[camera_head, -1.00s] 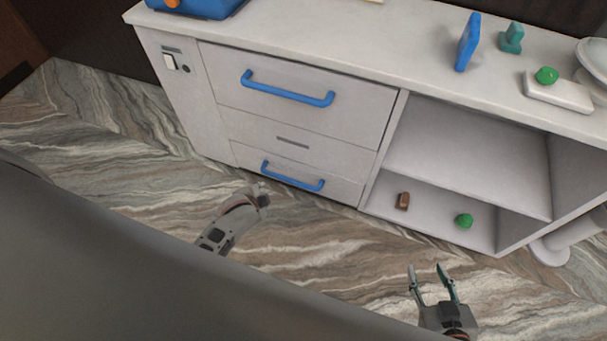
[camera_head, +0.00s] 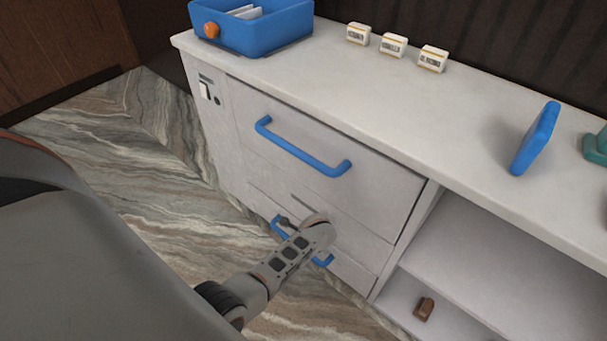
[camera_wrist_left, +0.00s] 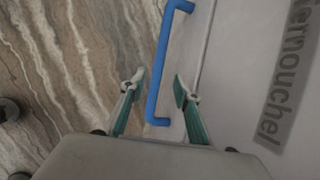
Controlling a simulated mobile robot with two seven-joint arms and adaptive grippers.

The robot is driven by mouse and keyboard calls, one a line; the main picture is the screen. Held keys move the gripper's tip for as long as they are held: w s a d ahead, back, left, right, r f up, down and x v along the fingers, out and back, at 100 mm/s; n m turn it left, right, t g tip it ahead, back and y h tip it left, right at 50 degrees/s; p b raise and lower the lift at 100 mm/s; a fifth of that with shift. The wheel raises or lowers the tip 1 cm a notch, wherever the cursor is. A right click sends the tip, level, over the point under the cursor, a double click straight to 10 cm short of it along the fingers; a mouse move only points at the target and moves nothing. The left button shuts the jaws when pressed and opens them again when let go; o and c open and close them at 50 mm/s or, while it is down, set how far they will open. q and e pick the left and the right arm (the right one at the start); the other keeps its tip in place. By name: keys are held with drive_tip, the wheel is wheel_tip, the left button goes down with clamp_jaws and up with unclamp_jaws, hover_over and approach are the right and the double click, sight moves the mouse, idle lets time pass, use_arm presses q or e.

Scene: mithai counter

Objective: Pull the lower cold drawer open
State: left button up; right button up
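The lower cold drawer (camera_head: 350,272) is the low white front of the counter, and it looks shut. Its blue bar handle (camera_head: 323,260) is partly hidden behind my left arm in the head view. In the left wrist view the handle (camera_wrist_left: 161,70) runs lengthwise, with its near bent end between the two fingertips. My left gripper (camera_wrist_left: 158,84) is open, one finger on each side of the bar, with gaps visible. Its fingers are hidden in the head view by my wrist. My right gripper is not in view.
An upper drawer with a blue handle (camera_head: 300,148) sits above. An open shelf holds a brown block (camera_head: 424,308) at the right. On the countertop stand a blue bin (camera_head: 285,28), small white boxes (camera_head: 393,45) and a blue upright block (camera_head: 536,138). Marbled floor (camera_head: 120,190) lies left.

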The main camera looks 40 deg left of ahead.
use_arm(q)
drive_tip(key=b+x, duration=0.1)
drive_tip(key=x, duration=0.1)
drive_tip(key=b+x, duration=0.1)
drive_tip(key=x, duration=0.1)
drive_tip(key=b+x, duration=0.1)
drive_tip(key=x, duration=0.2)
drive_tip(key=shift+s+f, duration=0.25)
drive_tip(key=shift+s, duration=0.1)
drive_tip(key=shift+w, duration=0.15)
drive_tip(key=shift+w+r, duration=0.1)
drive_tip(key=shift+r, duration=0.05)
clamp_jaws()
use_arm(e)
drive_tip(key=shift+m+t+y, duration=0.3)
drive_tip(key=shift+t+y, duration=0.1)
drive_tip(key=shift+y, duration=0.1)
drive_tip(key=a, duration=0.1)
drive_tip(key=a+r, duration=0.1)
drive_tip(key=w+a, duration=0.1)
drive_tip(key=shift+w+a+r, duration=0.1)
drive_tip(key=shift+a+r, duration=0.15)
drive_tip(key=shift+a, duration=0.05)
